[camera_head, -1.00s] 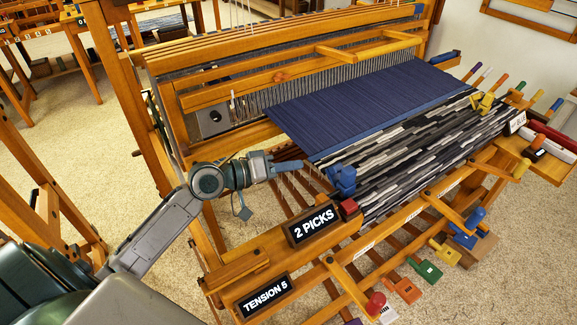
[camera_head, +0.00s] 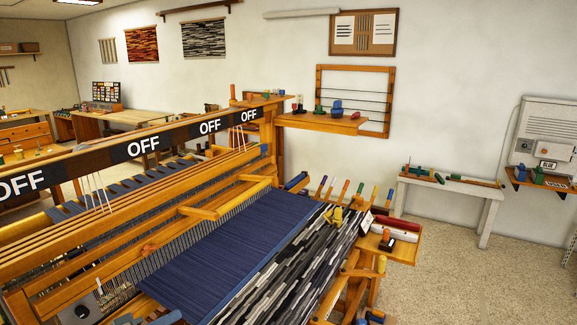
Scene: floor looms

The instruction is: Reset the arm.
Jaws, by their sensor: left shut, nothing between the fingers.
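My right gripper is not in view. The floor loom (camera_head: 200,212) fills the lower left, with dark blue cloth (camera_head: 232,245) and black, grey and white striped weave (camera_head: 305,262) on it.
Along the loom's top beam run several OFF signs (camera_head: 210,127). A side shelf (camera_head: 400,243) with a red roll juts out at the loom's right. A white bench (camera_head: 450,185) stands by the wall, and a panel (camera_head: 545,135) hangs at far right. Floor (camera_head: 450,265) is open at the right.

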